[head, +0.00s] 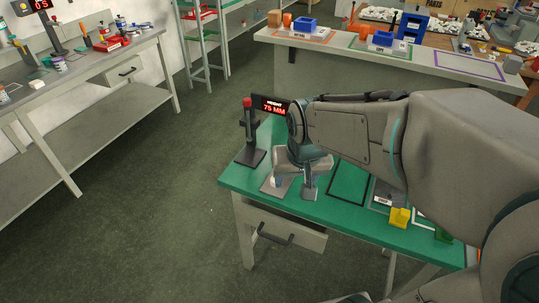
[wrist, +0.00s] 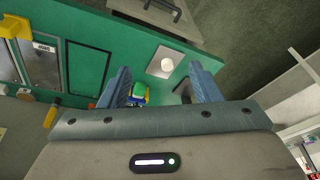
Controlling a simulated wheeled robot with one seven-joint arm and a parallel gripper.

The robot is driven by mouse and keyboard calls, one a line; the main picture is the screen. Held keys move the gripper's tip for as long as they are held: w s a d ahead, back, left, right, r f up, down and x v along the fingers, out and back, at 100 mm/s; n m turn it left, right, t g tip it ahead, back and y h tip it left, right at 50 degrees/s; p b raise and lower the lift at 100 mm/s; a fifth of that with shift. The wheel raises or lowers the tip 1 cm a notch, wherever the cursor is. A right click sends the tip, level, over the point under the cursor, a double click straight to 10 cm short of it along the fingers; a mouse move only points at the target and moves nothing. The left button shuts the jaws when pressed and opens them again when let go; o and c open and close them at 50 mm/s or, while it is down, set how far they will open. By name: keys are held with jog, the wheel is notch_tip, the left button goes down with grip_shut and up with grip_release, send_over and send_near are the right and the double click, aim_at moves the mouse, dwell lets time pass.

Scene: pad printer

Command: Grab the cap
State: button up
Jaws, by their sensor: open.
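A small white rounded piece, which looks like the cap (wrist: 167,65), sits on a pale grey square plate (wrist: 164,72) on the green bench in the wrist view. In the head view the plate (head: 267,187) lies near the bench's front left, partly covered by my gripper. My gripper (wrist: 160,72) is open, and its two blue fingers point toward the bench with the white piece between their tips in the picture. It is not gripping the piece. In the head view my gripper (head: 299,181) hangs low over the front left of the bench; my arm hides much behind it.
A yellow block (head: 399,217) and framed areas lie to the right. A drawer (head: 285,232) is under the bench's front edge. Floor is clear at left.

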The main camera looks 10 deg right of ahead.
jog(key=shift+m+t+h, duration=0.4)
jog(key=shift+m+h, duration=0.2)
jog(key=shift+m, duration=0.3)
jog(key=w+f, duration=0.5)
jog(key=w+f+b, duration=0.1)
jog(key=w+f, duration=0.5)
jog(key=w+f+b, duration=0.1)
jog(key=w+f, duration=0.4)
jog(key=w, duration=0.1)
jog(key=shift+w+a+f, duration=0.1)
jog(key=shift+a+f, duration=0.05)
jog(key=shift+a, duration=0.25)
jog(key=shift+x, duration=2.8)
jog(key=shift+w+d, duration=0.15)
jog(key=c, duration=1.1)
